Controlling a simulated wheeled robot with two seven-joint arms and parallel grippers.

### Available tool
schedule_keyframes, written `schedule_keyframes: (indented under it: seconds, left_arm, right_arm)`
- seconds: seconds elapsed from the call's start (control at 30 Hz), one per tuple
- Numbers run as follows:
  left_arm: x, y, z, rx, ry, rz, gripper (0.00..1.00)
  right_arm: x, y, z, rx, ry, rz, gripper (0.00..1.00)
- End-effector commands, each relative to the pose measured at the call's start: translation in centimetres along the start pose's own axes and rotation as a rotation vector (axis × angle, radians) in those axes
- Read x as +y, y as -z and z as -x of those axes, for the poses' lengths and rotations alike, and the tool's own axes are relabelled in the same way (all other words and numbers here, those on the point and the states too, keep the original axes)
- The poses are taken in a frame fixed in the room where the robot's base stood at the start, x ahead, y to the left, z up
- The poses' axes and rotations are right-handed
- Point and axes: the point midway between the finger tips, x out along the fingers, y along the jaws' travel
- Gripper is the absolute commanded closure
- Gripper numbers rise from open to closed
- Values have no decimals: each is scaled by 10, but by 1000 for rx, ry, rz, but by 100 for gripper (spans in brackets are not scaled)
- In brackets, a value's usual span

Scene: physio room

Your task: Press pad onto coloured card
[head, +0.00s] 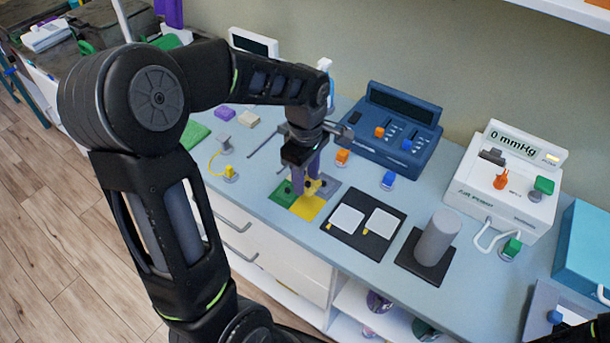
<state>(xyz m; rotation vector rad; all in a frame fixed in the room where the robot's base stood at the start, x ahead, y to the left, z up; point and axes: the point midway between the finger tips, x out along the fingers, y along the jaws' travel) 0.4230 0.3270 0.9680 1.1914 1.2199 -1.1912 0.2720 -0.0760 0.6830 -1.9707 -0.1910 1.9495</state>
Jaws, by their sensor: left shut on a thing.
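My left gripper (306,184) points down over the coloured cards near the front of the counter. Its purple-grey fingers are shut on a small yellow thing (314,187), probably the pad, partly hidden by the fingers. Under it lie a green card (283,195), a yellow card (307,208) and a grey card (331,188), side by side. The held thing is over or at the yellow and grey cards; I cannot tell whether it touches. My right gripper is not in view.
Right of the cards, a black sheet (352,245) bears two white pads. A grey cylinder (437,238) stands on a black base. A blue device (398,125) and a white pressure device (507,180) stand behind. Small coloured plugs and blocks lie around the counter.

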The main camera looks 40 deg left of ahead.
Motion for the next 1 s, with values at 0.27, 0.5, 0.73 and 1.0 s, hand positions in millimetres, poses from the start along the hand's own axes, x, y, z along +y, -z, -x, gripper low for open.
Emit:
schedule_keyframes:
  seconds: [0.27,0.5,0.73,1.0]
  left_arm:
    - [0,0,-4,0,1,-2,85]
    - [-1,0,-20,0,2,-2,85]
    - [0,0,-42,0,1,-2,85]
    - [0,0,-57,0,1,-2,85]
  right_arm:
    - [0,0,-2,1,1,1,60]
    - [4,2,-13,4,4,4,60]
    - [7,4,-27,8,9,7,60]
    - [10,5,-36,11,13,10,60]
